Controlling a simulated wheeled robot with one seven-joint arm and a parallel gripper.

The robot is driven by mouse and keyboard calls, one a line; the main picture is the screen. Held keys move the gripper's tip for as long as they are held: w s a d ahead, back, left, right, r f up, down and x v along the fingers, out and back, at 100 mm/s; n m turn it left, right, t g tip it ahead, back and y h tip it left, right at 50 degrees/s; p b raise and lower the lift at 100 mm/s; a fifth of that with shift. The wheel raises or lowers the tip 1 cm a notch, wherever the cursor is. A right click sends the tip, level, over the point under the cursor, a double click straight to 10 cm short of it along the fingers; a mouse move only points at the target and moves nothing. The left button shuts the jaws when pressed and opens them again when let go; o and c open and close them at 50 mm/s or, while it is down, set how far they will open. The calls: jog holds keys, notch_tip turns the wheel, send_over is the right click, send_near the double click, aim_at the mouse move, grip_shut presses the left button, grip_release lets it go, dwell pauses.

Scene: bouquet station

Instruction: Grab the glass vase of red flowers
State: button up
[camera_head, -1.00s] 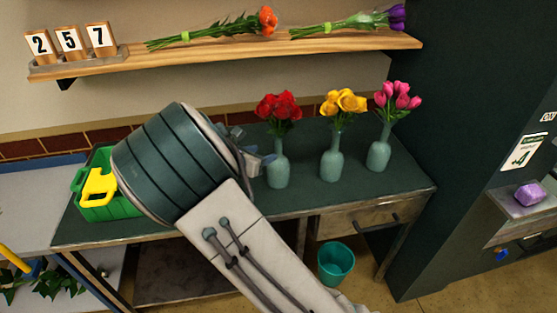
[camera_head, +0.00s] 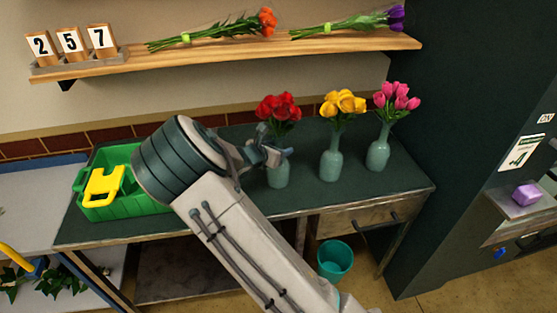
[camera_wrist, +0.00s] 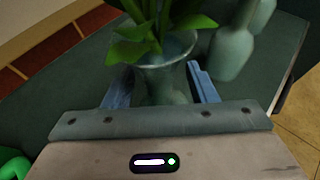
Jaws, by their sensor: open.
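The glass vase of red flowers (camera_head: 279,177) stands upright on the dark green table, leftmost of three similar vases. Its red blooms (camera_head: 278,107) show above my gripper. My gripper (camera_head: 276,153) is at the vase's neck in the head view and hides part of it. In the wrist view the two blue fingers of my gripper (camera_wrist: 160,88) are apart, one on each side of the vase neck (camera_wrist: 165,77). Green leaves (camera_wrist: 155,32) rise above the vase mouth. I cannot tell whether either finger touches the glass.
A vase of yellow flowers (camera_head: 331,164) and one of pink flowers (camera_head: 378,156) stand to the right. A green crate (camera_head: 142,205) with a yellow item (camera_head: 104,187) is at the left. A shelf (camera_head: 220,52) with bouquets hangs above. A teal bin (camera_head: 335,260) is below.

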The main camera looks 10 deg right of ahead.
grip_shut()
jog(key=shift+r, duration=0.1)
jog(key=shift+r, duration=0.15)
